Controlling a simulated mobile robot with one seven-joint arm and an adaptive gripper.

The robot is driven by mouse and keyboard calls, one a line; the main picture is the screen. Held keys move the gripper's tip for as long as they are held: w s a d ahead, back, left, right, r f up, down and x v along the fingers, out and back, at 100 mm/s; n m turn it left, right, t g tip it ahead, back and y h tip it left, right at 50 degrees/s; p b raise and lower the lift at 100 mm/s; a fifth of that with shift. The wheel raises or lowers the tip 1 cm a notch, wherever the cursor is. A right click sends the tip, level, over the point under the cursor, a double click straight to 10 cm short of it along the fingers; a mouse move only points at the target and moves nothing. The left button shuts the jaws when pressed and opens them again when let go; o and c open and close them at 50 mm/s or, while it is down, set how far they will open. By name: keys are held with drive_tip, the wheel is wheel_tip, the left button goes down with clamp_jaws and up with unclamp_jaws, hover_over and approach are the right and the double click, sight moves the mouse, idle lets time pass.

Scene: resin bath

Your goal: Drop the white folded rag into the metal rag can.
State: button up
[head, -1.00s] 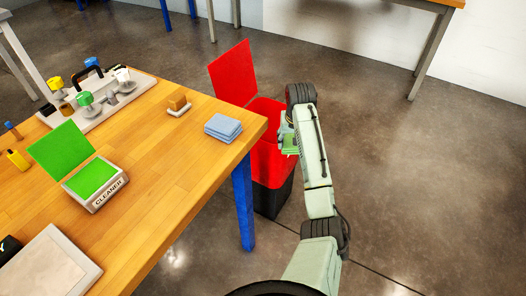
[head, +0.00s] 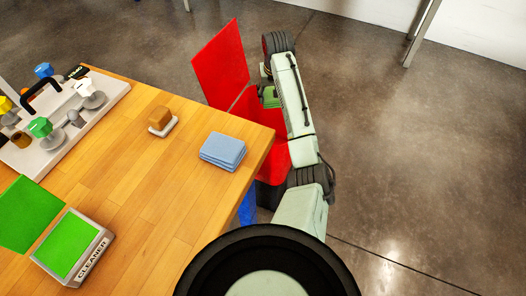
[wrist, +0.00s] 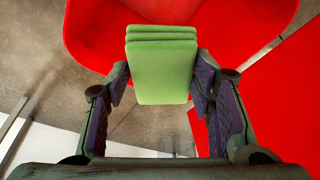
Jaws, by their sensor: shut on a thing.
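My gripper (head: 268,92) is shut on a green folded rag (head: 271,97). In the wrist view the green rag (wrist: 162,65) sits between my two fingers (wrist: 160,80), its folded layers at the far end. No white rag shows in these frames. A red can (head: 283,150) with a dark base stands beside the table corner, its red lid (head: 222,65) raised. My arm hides part of the can. In the wrist view the can's red rim (wrist: 80,40) curves behind the rag. The rag's height above it is hard to tell.
The wooden table (head: 150,210) has a blue folded cloth stack (head: 222,151) near its corner, close to the can. A brown block on a small dish (head: 161,120), a green-topped cleaner box (head: 72,248) and a tray with knobs (head: 60,130) stand further left. Open floor lies right.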

drive_tip(key=shift+f+b, duration=2.85)
drive_tip(key=shift+f, duration=0.05)
drive_tip(key=o, duration=1.1)
drive_tip(key=v, duration=1.1)
drive_tip(key=shift+s+r, duration=0.25)
drive_tip(key=shift+r, duration=0.3)
